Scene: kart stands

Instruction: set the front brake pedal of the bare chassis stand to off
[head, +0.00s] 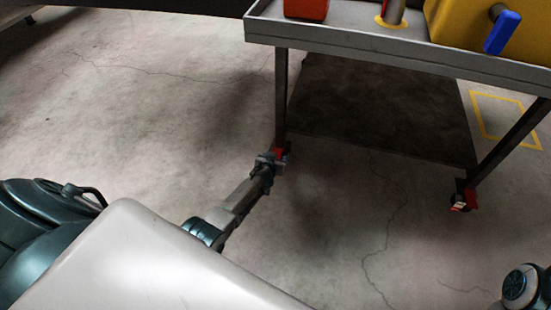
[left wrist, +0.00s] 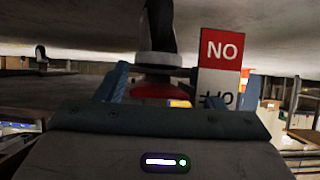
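A metal stand (head: 350,42) carries its tray on legs with castors. Its near left castor has a red brake pedal (head: 280,151). My left gripper (head: 268,159) is low at that castor. In the left wrist view, which looks upside down, the red pedal (left wrist: 156,90) lies between the two blue fingers (left wrist: 155,78), which are apart. I cannot tell whether they touch it. The dark wheel (left wrist: 160,25) is above it in the picture. A label (left wrist: 221,48) beside it has a red ON half and a white OFF half. The pedal's setting is unclear. My right gripper is out of view.
Another castor with a red part (head: 463,196) stands at the right. On the tray are a red box (head: 306,9) and a yellow body with a blue handle (head: 502,32). A dark mat (head: 380,105) lies beneath. The floor at left is clear.

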